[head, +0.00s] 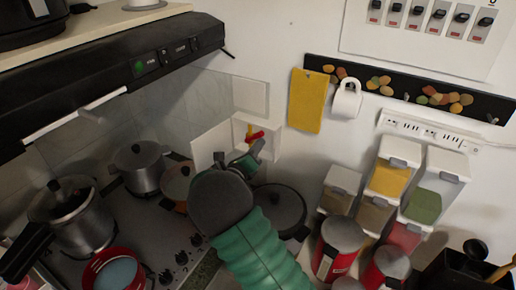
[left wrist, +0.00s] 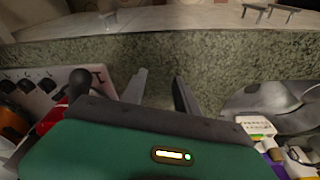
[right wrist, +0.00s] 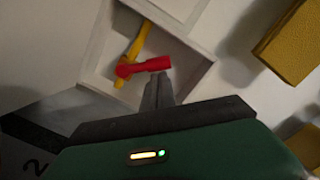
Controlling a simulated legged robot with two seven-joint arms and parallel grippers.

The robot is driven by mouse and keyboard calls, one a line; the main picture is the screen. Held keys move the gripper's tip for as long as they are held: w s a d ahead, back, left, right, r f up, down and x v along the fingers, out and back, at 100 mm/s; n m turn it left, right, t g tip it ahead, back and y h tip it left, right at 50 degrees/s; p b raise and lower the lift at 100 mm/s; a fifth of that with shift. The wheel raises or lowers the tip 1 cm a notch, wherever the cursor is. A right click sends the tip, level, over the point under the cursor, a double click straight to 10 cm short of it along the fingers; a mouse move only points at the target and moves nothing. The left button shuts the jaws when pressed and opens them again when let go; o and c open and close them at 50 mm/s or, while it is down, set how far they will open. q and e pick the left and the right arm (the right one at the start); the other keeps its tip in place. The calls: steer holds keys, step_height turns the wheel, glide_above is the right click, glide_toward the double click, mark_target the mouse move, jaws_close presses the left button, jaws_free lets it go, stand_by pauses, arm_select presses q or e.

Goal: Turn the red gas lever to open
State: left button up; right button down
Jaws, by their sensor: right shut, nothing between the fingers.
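The red gas lever (head: 255,136) sits on a yellow pipe (right wrist: 138,42) inside a white wall recess. In the right wrist view the lever (right wrist: 150,65) points right from its pivot, crosswise to the pipe. My right gripper (head: 253,149) is shut and empty, just below the lever. In the right wrist view its fingertips (right wrist: 158,80) lie right under the lever's free end; I cannot tell whether they touch. My left gripper (left wrist: 160,85) is open and empty in its own wrist view, over a speckled green counter edge; the head view does not show it.
The stove (head: 150,225) with several pots lies left of my right arm. A black lidded pan (head: 280,208) is beside the arm. Spice dispensers (head: 390,180) and red canisters stand at right. A yellow board (head: 306,100) hangs right of the recess.

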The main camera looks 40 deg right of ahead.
mark_target(250, 135)
steer(key=w+r+n, duration=0.1)
steer(key=n, duration=0.2)
steer(key=w+r+n+b, duration=0.1)
steer(key=n, duration=0.2)
steer(key=w+r+n, duration=0.1)
steer(key=n, duration=0.2)
steer(key=shift+w+a+r, duration=0.1)
steer(key=shift+a+r, duration=0.15)
steer(key=shift+a, duration=0.15)
steer(key=shift+w+r, duration=0.1)
steer(key=shift+r, duration=0.05)
steer(key=shift+b, duration=0.4)
